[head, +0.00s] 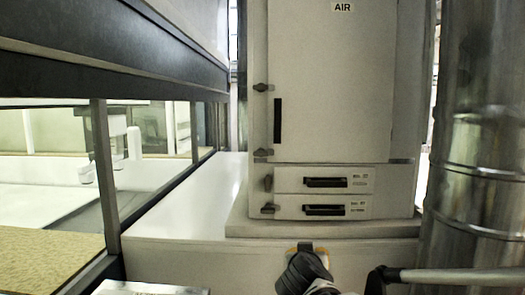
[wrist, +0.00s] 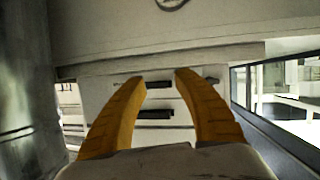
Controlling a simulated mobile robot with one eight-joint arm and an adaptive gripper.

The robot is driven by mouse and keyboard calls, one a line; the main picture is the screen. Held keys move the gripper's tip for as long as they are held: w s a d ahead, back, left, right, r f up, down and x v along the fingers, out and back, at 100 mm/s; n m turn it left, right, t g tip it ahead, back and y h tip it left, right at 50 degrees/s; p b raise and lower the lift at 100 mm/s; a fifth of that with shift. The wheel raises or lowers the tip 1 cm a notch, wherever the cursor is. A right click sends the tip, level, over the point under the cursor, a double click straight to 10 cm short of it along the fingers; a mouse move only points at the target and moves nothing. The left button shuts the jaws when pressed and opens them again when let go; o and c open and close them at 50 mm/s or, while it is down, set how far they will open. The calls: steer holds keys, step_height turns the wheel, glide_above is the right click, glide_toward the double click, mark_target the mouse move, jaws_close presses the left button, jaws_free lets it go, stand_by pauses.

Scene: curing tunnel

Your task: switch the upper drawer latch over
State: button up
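The upper drawer (head: 293,180) is a pale front with a dark slot handle, low on the AIR cabinet. Its latch (head: 268,183) is a small dark knob at the drawer's left edge and looks upright. The lower drawer latch (head: 267,209) just below it lies more sideways. My gripper (wrist: 161,77) has two orange fingers spread apart with nothing between them. It points at the drawer fronts, which appear upside down in the wrist view. There a dark latch (wrist: 213,81) shows beside the right finger; the upper latch seems hidden by that finger. In the head view, my gripper is low, below the drawers.
The cabinet door (head: 330,80) above has dark latches on its left edge. A shiny metal duct (head: 482,170) stands close on the right. A glazed tunnel (head: 60,160) runs along the left. The white counter (head: 185,195) left of the cabinet is clear.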

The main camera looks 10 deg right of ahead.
steer(key=w+a+r+t+p, duration=0.25)
steer(key=w+r+p, duration=0.35)
steer(key=w+r, duration=0.35)
steer(key=t+y+p, duration=0.1)
steer(key=t+p, duration=0.2)
steer(key=p, duration=0.2)
glide_toward(268, 180)
steer(key=shift+n, duration=0.4)
steer(key=p+x, duration=0.1)
steer(key=x, duration=1)
steer(key=shift+w, duration=0.3)
steer(key=shift+s, duration=0.1)
jaws_close()
